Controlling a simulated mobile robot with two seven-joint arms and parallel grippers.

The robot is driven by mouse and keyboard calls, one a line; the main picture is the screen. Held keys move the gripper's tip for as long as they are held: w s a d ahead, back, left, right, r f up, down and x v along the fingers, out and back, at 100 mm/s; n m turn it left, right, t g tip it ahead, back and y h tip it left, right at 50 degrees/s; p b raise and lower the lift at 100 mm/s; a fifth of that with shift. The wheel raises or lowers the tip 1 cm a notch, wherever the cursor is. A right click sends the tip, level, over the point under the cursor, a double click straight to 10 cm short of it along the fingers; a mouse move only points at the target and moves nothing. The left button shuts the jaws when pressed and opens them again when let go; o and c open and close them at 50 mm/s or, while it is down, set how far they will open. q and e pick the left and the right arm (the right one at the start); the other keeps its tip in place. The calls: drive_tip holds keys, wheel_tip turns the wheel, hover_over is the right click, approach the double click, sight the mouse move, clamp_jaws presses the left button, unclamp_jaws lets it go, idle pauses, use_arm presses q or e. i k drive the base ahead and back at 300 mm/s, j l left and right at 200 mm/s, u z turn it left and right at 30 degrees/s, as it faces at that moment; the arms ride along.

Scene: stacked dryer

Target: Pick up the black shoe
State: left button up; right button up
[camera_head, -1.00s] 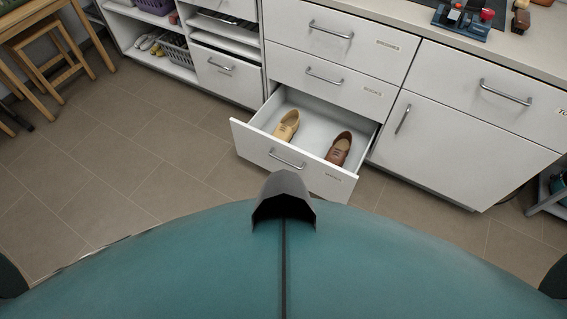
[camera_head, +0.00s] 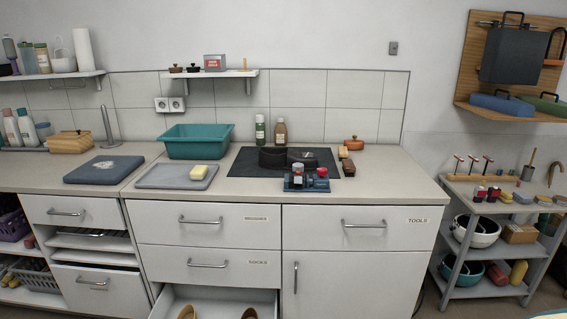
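No shoe that is clearly black shows in the camera_head view. A black rounded object (camera_head: 272,157) sits on a dark mat (camera_head: 246,168) on the counter, with another dark shape (camera_head: 308,160) beside it; I cannot tell what either is. In the open bottom drawer (camera_head: 222,297), the tops of a tan shoe (camera_head: 187,312) and a brown shoe (camera_head: 249,313) show at the picture's lower edge. Neither of my grippers is in view.
A loaded cart (camera_head: 449,238) stands right. The open drawer juts out below the counter.

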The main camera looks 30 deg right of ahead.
sight(271, 158)
drive_tip(key=l+z, duration=0.25)
drive_tip(key=l, duration=0.7)
drive_tip(key=i+l+z, duration=0.1)
drive_tip(key=l+z, duration=0.15)
drive_tip(key=l, duration=0.65)
